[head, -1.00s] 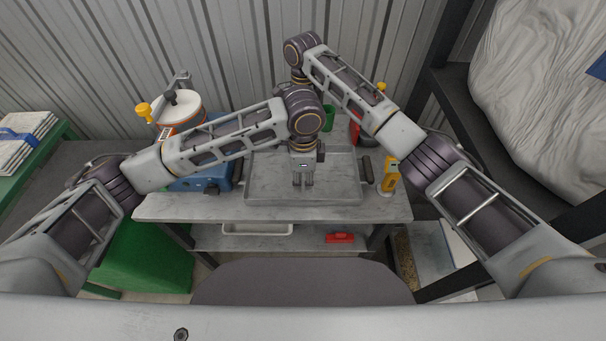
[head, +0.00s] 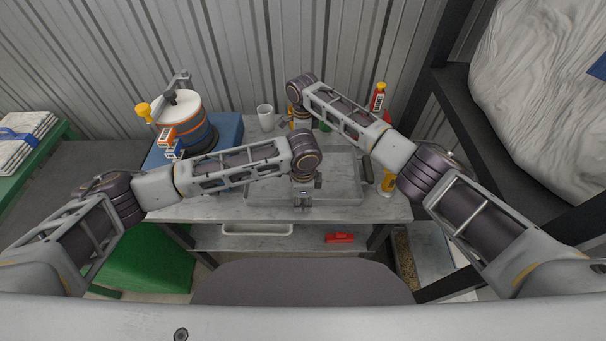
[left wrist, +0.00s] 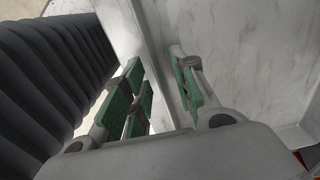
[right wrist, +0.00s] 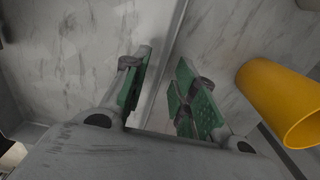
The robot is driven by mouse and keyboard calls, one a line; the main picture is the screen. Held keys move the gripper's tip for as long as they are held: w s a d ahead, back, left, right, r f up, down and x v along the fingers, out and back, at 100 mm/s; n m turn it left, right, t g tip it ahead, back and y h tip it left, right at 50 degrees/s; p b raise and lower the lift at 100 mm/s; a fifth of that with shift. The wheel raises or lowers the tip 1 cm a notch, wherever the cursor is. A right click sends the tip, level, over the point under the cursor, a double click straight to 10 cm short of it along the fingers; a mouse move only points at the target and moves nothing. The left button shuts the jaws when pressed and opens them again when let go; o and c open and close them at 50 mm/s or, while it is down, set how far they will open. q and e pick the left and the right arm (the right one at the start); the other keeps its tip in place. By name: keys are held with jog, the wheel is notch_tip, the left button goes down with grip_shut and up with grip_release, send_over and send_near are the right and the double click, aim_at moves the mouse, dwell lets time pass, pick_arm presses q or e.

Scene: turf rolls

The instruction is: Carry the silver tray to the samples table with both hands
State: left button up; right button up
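The silver tray (head: 340,188) lies flat on a grey worktable (head: 390,211), partly hidden under my arms. My left gripper (head: 303,207) is at the middle of its near edge. In the left wrist view the green-padded fingers (left wrist: 165,95) are apart, one on each side of the tray wall (left wrist: 158,50). My right gripper is mostly hidden in the head view, at the tray's far side. In the right wrist view its fingers (right wrist: 162,85) are apart with a tray wall (right wrist: 172,50) between them. I cannot tell which table is the samples table.
Yellow (head: 389,181) and red (head: 378,98) items stand at the right. A yellow cylinder (right wrist: 280,98) is close to my right gripper. A green table (head: 55,150) is at left.

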pick_arm(q)
jog(key=shift+f, duration=0.25)
pick_arm(e)
jog(key=shift+f, duration=0.3)
pick_arm(q)
grip_shut()
pick_arm(e)
grip_shut()
jog(key=shift+r, duration=0.1)
